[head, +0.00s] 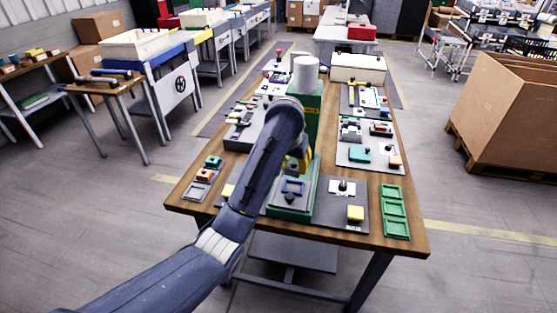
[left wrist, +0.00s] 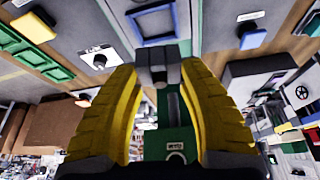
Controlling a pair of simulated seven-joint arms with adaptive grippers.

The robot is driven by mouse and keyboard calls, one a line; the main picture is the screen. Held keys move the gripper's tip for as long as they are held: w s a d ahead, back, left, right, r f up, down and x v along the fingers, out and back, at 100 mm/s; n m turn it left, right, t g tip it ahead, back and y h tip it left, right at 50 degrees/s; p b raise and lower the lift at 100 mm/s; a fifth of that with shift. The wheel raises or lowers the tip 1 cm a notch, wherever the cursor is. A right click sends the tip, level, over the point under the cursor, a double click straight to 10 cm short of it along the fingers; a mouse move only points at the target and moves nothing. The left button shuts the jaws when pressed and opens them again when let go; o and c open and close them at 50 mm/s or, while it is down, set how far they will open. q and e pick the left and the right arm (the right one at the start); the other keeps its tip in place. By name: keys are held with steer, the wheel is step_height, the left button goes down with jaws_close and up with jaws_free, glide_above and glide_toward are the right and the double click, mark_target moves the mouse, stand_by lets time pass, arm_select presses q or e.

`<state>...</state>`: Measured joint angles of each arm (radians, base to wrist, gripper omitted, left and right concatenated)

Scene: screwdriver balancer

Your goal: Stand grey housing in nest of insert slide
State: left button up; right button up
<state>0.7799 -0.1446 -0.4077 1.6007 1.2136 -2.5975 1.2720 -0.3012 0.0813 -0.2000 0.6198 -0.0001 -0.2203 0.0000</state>
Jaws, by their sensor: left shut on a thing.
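My left gripper (head: 301,160) reaches over the green machine base at the middle of the table, yellow fingers pointing down. In the left wrist view the yellow fingers (left wrist: 163,72) are closed on a small grey block, the grey housing (left wrist: 158,76), held between the tips. In the head view the arm and fingers hide the housing. My right gripper is not in view.
A tall green column (head: 312,112) with a white cylinder (head: 306,74) on top stands behind the gripper. A black knob (head: 342,186) and yellow block (head: 355,212) lie right of the nest. A green tray (head: 396,228) lies at the front right. Small coloured blocks sit at the left.

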mark_target(294, 174)
arm_select(q)
steer(key=shift+d+n, duration=0.25)
steer(key=shift+n, duration=0.35)
steer(key=shift+a+n+y, duration=0.1)
steer(key=shift+n+y, duration=0.2)
steer(key=shift+f, duration=2)
steer(key=shift+f, duration=1.3)
steer(key=o, duration=1.3)
steer(key=shift+c, duration=0.2)
steer(key=shift+s, duration=0.1)
